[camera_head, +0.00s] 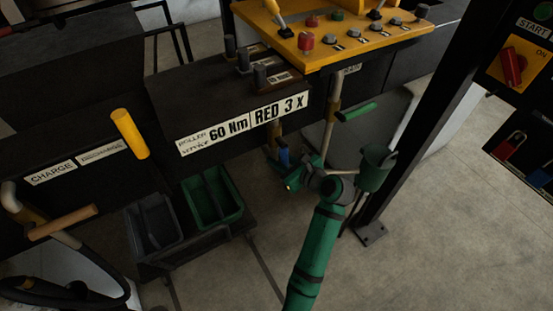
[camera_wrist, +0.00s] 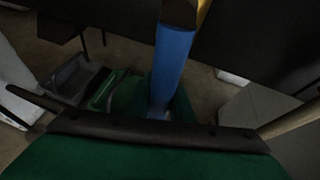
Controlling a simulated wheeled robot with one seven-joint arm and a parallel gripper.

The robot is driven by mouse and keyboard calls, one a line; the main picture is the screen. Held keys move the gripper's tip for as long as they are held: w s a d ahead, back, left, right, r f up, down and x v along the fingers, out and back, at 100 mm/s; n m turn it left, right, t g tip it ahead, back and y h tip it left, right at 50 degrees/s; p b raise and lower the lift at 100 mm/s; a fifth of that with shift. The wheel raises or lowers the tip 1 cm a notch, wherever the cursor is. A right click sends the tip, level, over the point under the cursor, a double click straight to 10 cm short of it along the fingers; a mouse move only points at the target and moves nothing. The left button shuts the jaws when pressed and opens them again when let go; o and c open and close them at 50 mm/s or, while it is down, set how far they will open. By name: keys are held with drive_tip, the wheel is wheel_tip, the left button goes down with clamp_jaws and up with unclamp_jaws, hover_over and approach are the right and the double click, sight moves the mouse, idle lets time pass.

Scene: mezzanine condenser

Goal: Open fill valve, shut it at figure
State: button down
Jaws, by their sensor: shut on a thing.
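A blue lever handle (camera_head: 283,157) hangs under the dark beam in the head view, beside a pipe. It is large in the wrist view (camera_wrist: 172,65), running down to my gripper. My gripper (camera_head: 287,174) is shut on this blue handle; its fingertips are partly hidden by the handle and my wrist. A green lever handle (camera_head: 356,111) sticks out to the right from another pipe and is apart from my gripper. The blue handle's label, the valve body and any figure readout cannot be made out.
A yellow control panel (camera_head: 345,45) with knobs and joysticks overhangs the workspace. A dark post (camera_head: 412,125) stands to the right. A green bin (camera_head: 211,197) and a grey bin (camera_head: 153,226) sit low left. A yellow cylinder (camera_head: 130,133) and wooden handle (camera_head: 63,222) are further left.

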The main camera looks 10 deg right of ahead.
sight(288, 165)
drive_tip(key=c, duration=1.6)
unclamp_jaws()
drive_tip(key=shift+o, duration=0.2)
drive_tip(key=v, duration=1.1)
drive_tip(key=shift+w, duration=0.15)
